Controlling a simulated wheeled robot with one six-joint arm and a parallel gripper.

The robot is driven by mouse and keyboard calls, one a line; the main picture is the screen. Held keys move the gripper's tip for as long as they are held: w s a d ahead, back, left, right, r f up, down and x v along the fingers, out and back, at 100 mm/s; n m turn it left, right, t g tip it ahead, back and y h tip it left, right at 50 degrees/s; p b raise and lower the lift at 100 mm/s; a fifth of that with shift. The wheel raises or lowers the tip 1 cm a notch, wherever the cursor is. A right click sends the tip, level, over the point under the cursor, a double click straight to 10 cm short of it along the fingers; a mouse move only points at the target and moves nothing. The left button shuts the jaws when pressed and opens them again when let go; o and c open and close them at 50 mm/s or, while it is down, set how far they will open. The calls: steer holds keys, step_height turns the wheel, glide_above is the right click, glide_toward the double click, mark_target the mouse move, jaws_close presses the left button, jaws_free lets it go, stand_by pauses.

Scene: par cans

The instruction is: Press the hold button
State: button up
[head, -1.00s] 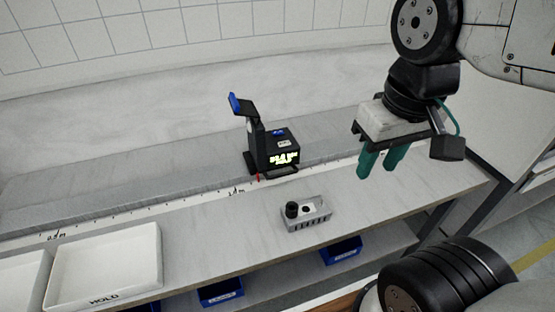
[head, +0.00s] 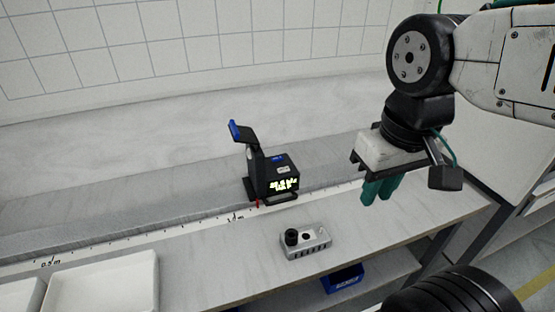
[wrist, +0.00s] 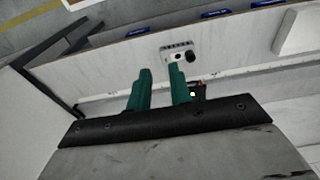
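A black device (head: 262,178) with a lit yellow-green display stands against the back ledge of the bench in the head view. A blue-tipped arm rises from it. A blue label or button (head: 277,158) and a pale one (head: 283,169) are on its top; I cannot read which is hold. In the wrist view the device (wrist: 198,91) is mostly hidden behind a finger. My gripper (head: 379,192) hangs above the bench, right of the device and apart from it. Its two green fingers (wrist: 159,80) are empty with a gap between them.
A small grey box (head: 306,241) with a black knob sits on the bench in front of the device. White trays (head: 100,283) stand at left. A blue bin (head: 343,279) is below the bench edge. The bench right of the grey box is clear.

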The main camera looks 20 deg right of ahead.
jaws_close()
stand_by(0.5)
stand_by(1.0)
